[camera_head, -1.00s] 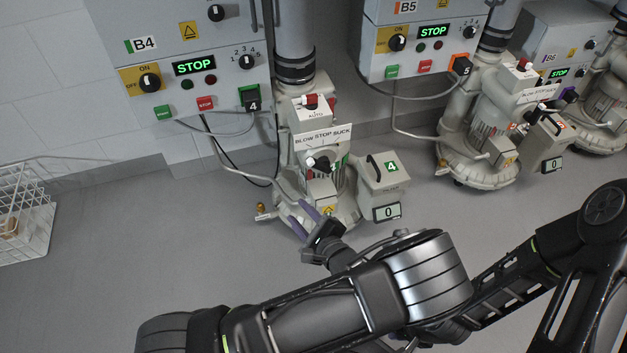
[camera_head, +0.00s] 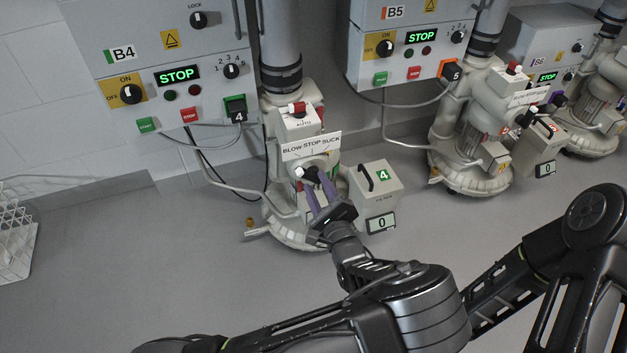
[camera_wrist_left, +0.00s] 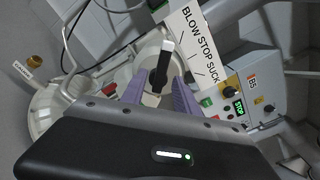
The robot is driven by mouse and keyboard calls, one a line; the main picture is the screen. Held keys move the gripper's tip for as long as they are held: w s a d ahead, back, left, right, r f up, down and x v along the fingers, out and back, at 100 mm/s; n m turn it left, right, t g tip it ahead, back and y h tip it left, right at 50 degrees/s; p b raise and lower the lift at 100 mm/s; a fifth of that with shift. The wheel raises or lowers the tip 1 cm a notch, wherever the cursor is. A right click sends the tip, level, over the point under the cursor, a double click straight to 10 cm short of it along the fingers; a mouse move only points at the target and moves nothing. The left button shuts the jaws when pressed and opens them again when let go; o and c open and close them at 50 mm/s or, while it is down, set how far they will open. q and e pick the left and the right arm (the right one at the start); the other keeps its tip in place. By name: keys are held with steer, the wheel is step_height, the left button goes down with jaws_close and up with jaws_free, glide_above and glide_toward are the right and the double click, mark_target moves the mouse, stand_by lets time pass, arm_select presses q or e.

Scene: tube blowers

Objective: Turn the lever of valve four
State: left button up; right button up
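The valve lever (camera_head: 309,173) on blower four is a short black handle with a white end. It sits below the "BLOW STOP SUCK" plate (camera_head: 311,146). In the left wrist view the lever (camera_wrist_left: 160,68) shows black with its white end up, pointing toward the plate (camera_wrist_left: 195,40). My left gripper (camera_head: 317,190) has purple fingers, spread open, with tips close by the lever. In the left wrist view the fingers (camera_wrist_left: 158,97) stand apart on either side of the lever's lower part; I cannot tell whether they touch it. My right gripper is not in view.
Control box B4 (camera_head: 178,104) with a green STOP display hangs behind the blower. A grey box marked 4 (camera_head: 376,186) reading 0 stands close right of my gripper. Blower five (camera_head: 470,150) is farther right. A white wire basket (camera_head: 18,240) stands at left; floor between is clear.

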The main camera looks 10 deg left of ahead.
mark_target(315, 180)
arm_select(q)
steer(key=shift+b+x, duration=0.3)
steer(key=shift+x, duration=1.25)
steer(key=shift+c, duration=0.5)
jaws_close()
